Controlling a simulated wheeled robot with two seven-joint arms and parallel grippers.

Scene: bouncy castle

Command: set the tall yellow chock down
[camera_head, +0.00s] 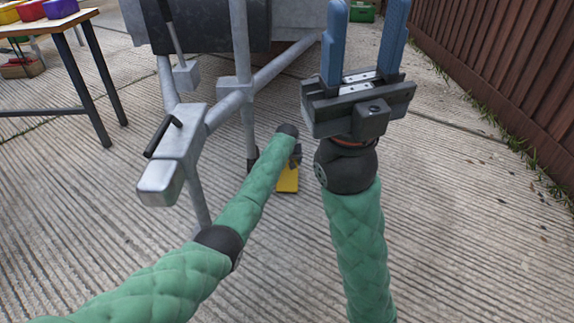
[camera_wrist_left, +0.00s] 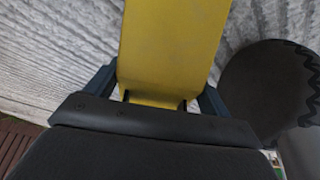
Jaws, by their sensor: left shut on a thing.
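The tall yellow chock (camera_head: 288,180) shows only in part in the head view, low beside the trailer's front, behind my left arm. In the left wrist view the chock (camera_wrist_left: 172,45) fills the upper middle, between the two blue fingers of my left gripper (camera_wrist_left: 160,88). My left gripper (camera_head: 295,158) is shut on it and mostly hidden by my forearm in the head view. I cannot tell whether the chock touches the ground. My right gripper (camera_head: 366,30) is raised, fingers pointing up, open and empty.
A grey metal trailer frame (camera_head: 228,104) with its coupling (camera_head: 172,160) stands by my left arm. A dark round thing, perhaps a wheel (camera_wrist_left: 262,88), is close to the chock's right. A table (camera_head: 45,24) with coloured boxes is far left; a fence (camera_head: 510,70) runs right. Ridged concrete (camera_head: 470,240) is clear.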

